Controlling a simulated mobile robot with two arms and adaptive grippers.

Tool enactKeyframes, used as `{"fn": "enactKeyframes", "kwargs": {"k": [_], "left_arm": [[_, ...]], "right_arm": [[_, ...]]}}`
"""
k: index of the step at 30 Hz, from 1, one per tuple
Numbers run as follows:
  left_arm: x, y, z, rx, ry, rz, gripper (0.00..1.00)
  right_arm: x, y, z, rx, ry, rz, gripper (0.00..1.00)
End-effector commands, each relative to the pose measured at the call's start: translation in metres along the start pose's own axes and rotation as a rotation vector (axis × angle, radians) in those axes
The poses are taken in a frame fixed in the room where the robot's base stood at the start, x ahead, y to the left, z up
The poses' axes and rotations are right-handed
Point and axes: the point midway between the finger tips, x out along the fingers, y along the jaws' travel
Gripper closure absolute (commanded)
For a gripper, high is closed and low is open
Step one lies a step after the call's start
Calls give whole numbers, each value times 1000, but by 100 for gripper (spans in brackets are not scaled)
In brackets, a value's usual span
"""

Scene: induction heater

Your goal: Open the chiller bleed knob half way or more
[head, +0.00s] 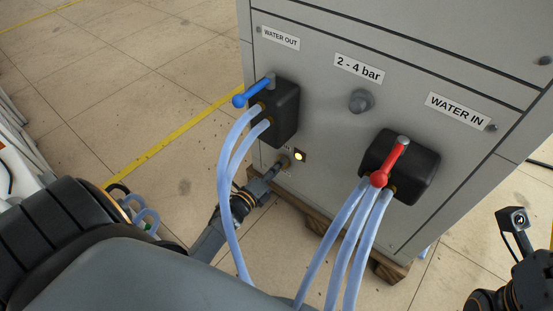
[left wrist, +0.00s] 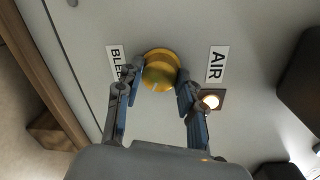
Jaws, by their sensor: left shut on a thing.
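The bleed knob (left wrist: 160,68) is a round yellow-brass knob on the grey panel in the left wrist view. It sits between a partly covered label reading "BLE…" (left wrist: 115,62) and an "AIR" label (left wrist: 216,64). My left gripper (left wrist: 160,80) has one finger on each side of the knob and is shut on it. In the head view my left gripper (head: 277,170) reaches the low left part of the cabinet front, and the knob is mostly hidden there. How far the knob is turned I cannot tell. Of my right arm only part shows at the lower right; its fingers are not visible.
A lit round lamp (head: 299,156) is right beside the knob. Above are a blue-handled valve (head: 254,92) and, to the right, a red-handled valve (head: 391,161). Pale blue hoses (head: 231,170) hang from the valves close to my left arm. The cabinet stands on a wooden pallet (head: 388,268).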

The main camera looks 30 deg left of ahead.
Motion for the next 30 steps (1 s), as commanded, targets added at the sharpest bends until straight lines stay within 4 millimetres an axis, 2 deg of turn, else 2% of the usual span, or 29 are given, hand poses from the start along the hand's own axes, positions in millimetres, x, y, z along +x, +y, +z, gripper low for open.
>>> {"fn": "enactKeyframes", "kwargs": {"k": [4,5,8,20,23,30], "left_arm": [[0,0,-1,-1,2,-1,93],[0,0,-1,-1,2,-1,60],[0,0,-1,-1,2,-1,40],[-5,0,0,-1,1,0,39],[-19,1,-1,-1,1,2,39],[-70,1,-2,-3,2,3,39]], "right_arm": [[0,0,0,0,-1,0,60],[0,0,0,0,-1,0,60],[0,0,0,0,-2,0,60],[-1,0,0,-1,-7,-4,60],[-1,0,0,0,-7,-3,60],[-1,0,0,0,-5,-2,60]]}}
